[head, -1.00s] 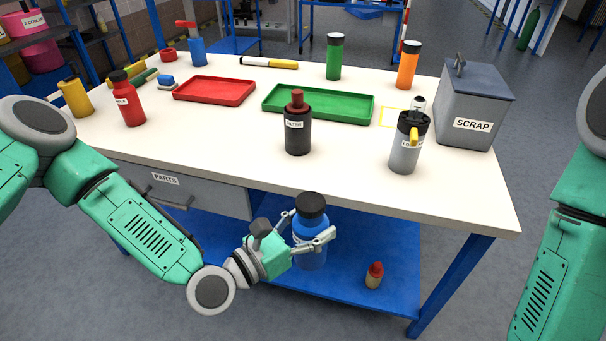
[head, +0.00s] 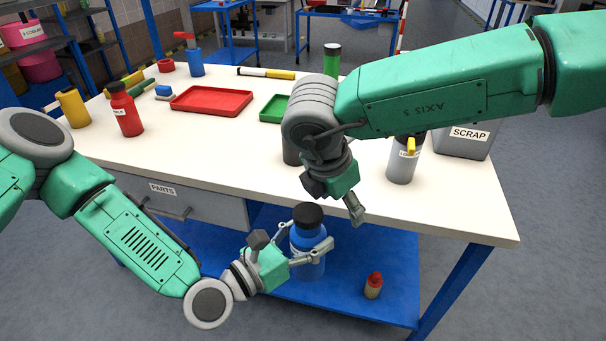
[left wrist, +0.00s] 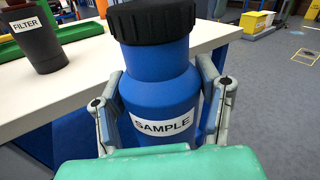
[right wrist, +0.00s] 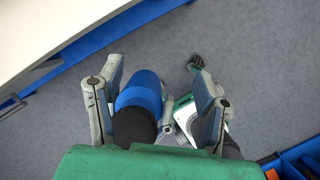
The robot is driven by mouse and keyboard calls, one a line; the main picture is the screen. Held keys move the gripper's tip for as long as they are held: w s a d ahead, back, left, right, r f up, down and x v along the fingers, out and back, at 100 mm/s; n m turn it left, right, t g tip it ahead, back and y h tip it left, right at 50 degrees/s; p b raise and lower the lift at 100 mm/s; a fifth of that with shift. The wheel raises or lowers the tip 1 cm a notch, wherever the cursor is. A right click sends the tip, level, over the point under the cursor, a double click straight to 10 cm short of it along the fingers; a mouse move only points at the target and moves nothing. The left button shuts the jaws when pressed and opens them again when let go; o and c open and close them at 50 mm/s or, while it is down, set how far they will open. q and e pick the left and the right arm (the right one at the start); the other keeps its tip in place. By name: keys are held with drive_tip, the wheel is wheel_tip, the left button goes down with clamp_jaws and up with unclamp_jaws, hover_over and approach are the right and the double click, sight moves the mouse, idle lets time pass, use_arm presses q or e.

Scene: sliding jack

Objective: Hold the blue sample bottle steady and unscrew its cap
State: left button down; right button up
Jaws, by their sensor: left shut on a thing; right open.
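The blue sample bottle (head: 308,268) is upright with its black cap (head: 307,215) on, in front of the bench's front edge. My left gripper (head: 306,243) is shut around the bottle's body. In the left wrist view the bottle (left wrist: 160,90) shows its SAMPLE label between the two fingers, with the ribbed cap (left wrist: 165,20) above. My right gripper (head: 355,210) is open and empty, pointing down, above and to the right of the cap. In the right wrist view the cap (right wrist: 134,126) appears between the open fingers, nearer the left one; I see no contact.
The white bench top (head: 220,165) lies behind, its edge close to both grippers. A blue lower shelf (head: 350,297) holds a small red-capped bottle (head: 373,287). My right arm partly hides the filter bottle, the green tray (head: 273,108) and the scrap bin (head: 470,142).

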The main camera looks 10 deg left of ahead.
sight(304, 210)
drive_tip(key=s+a+r+m+g, duration=0.1)
drive_tip(key=a+r+m, duration=0.1)
drive_tip(key=s+a+r+m+g+y, duration=0.1)
drive_tip(key=a+r+m, duration=0.1)
drive_tip(key=s+a+r+m+g+y, duration=0.1)
drive_tip(key=a+r, duration=0.1)
drive_tip(key=r, duration=0.1)
drive_tip(key=shift+a+m, duration=0.1)
drive_tip(key=shift+m, duration=0.3)
wheel_tip(304, 210, down, 8)
drive_tip(key=shift+r, duration=0.2)
drive_tip(key=c, duration=1.2)
drive_tip(key=shift+c, duration=0.2)
